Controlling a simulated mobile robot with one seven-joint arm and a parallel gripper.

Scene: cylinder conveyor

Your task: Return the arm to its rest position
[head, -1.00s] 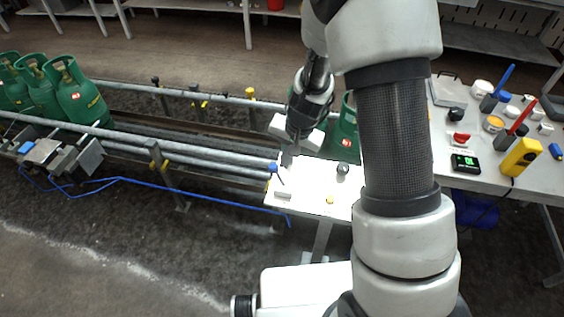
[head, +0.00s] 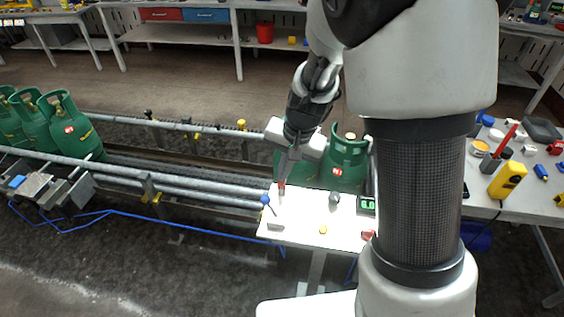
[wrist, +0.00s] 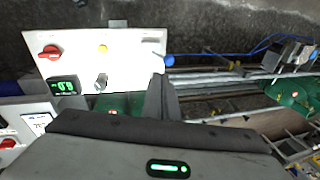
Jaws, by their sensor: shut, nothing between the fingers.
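My gripper (head: 282,186) points down over the upper left of the white control panel (head: 300,232), near the blue-tipped lever (head: 265,199). It is shut and empty. I cannot tell whether the tip touches the panel. In the wrist view my gripper (wrist: 159,78) overlaps the panel's lower right corner, close to the blue ball (wrist: 169,61). My arm reaches up and forward, large in the right half of the head view, and hides what lies behind it.
The panel also bears a red knob (wrist: 50,52), a yellow button (wrist: 103,48) and a green display (wrist: 64,86). Green cylinders (head: 347,160) stand behind it, with several more (head: 70,130) at left on the railed conveyor. A bench with tools (head: 515,200) is at right.

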